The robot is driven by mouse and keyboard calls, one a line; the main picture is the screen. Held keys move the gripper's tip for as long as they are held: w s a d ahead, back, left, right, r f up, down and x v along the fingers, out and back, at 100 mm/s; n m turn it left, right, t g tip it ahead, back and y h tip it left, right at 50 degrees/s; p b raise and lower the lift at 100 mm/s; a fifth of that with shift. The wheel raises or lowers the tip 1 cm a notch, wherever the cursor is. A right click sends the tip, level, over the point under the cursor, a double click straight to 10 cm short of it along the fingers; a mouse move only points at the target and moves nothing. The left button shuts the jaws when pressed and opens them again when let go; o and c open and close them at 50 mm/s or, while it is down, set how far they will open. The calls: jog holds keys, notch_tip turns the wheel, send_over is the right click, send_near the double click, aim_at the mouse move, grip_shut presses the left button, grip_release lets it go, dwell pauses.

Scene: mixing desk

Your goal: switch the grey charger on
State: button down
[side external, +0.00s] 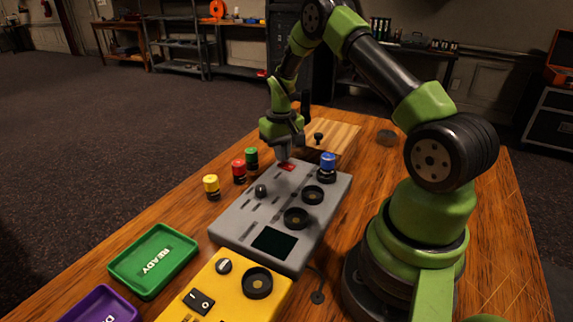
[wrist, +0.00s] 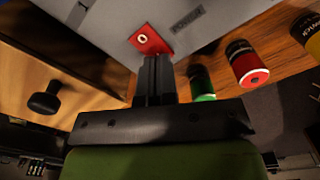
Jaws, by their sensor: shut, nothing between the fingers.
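The grey charger (side external: 232,222) lies on the wooden table, with black dials, slots and a dark screen on top. Its small red switch (side external: 287,167) is at the far end. In the wrist view the red switch (wrist: 148,40) shows a white ring mark just beyond my fingertips. My gripper (side external: 284,157) is shut and empty, pointing down over the far end of the charger by the switch. In the wrist view my gripper's closed fingers (wrist: 153,62) overlap the switch's near edge. I cannot tell whether they touch it.
Green (side external: 251,157), red (side external: 238,170) and yellow (side external: 211,186) jars stand left. A yellow device (side external: 222,298), green tray (side external: 120,268) and purple tray (side external: 88,303) are nearer. A wooden board (side external: 342,137) is behind.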

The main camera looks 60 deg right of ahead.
jog(key=shift+f, duration=0.6)
jog(key=shift+r, duration=3.55)
jog(key=s+a+r+t, duration=0.3)
jog(key=a+r, duration=0.8)
jog(key=r, duration=0.4)
jog(key=s+a+r+n+t+y, duration=0.2)
jog(key=s+a+r+t, duration=0.2)
jog(key=s+a, duration=0.7)
jog(key=s+r, duration=0.1)
jog(key=s, duration=0.3)
jog(key=shift+a, duration=0.15)
